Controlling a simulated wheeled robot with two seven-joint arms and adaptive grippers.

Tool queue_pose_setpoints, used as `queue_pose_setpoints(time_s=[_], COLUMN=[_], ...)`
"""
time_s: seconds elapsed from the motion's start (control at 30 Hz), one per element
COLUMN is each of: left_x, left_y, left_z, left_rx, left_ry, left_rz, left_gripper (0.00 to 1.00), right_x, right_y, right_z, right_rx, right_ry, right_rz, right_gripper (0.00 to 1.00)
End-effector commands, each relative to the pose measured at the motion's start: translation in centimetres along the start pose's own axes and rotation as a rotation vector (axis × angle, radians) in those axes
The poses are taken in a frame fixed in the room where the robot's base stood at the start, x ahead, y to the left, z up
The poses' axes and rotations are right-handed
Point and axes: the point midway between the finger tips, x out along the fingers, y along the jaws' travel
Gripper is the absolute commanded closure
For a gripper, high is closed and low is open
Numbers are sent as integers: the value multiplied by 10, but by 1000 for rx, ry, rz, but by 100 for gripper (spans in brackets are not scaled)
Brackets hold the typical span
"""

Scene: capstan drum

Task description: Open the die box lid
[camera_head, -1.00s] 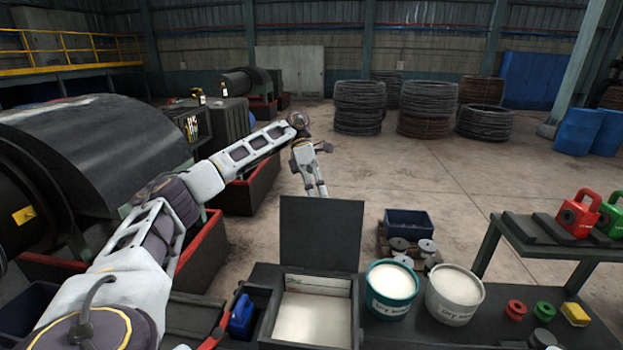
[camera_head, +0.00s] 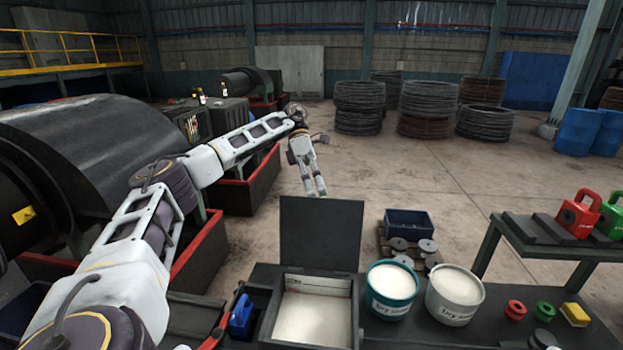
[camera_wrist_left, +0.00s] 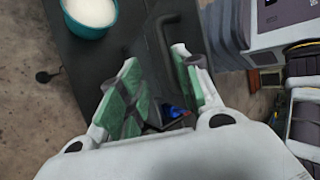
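The die box (camera_head: 358,312) stands on the dark bench at the bottom centre of the head view, with pale powder inside. Its flat dark lid (camera_head: 320,236) stands up at the back edge of the box, so the box is open. My left gripper (camera_head: 316,192) is just behind and above the lid's top edge, pointing down. In the left wrist view the fingers of the left gripper (camera_wrist_left: 163,85) are apart, with a dark surface and a dark handle-like bar (camera_wrist_left: 165,40) beyond them. Nothing is held between them. Contact with the lid cannot be told. My right gripper is out of view.
A teal tub (camera_head: 391,290) and a white tub (camera_head: 454,296) stand right of the box. A blue jug (camera_head: 240,315) stands left of it.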

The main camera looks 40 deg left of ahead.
Motion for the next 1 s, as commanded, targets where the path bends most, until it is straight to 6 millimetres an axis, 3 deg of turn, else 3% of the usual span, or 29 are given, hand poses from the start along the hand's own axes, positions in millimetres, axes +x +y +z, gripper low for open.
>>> queue_pose_setpoints(time_s=[1.0], left_x=[-24], left_y=[0], left_z=[0], left_rx=[-1], left_ry=[1], left_rz=[0], left_gripper=[66], right_x=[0], right_y=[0], right_z=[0], right_rx=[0], right_ry=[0], right_rz=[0], right_gripper=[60])
